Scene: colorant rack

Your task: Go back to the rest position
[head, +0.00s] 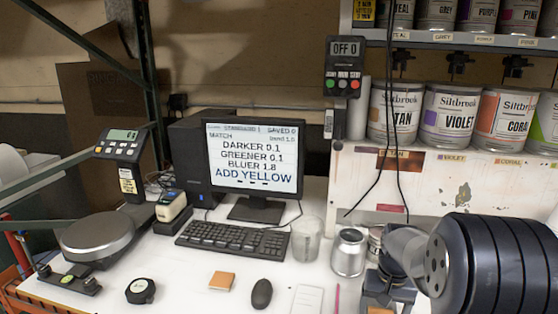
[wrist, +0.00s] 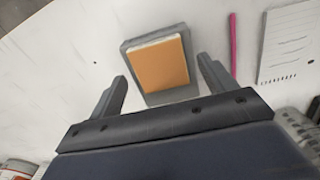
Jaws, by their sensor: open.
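My gripper (wrist: 162,69) is open in the wrist view, with one finger on each side of an orange card on a grey block (wrist: 158,64). The fingers stand apart from the block, and nothing is held. In the head view my gripper (head: 385,288) is low at the right, over the front of the white bench, partly cut off by the lower edge. Its fingertips are not clear there.
A pink pen (head: 336,298), white pad (head: 307,299), mouse (head: 261,293) and orange square (head: 221,281) lie left of my gripper. A metal can (head: 348,252) and clear cup (head: 306,241) stand close behind. Cables (head: 380,150) hang before the paint shelf.

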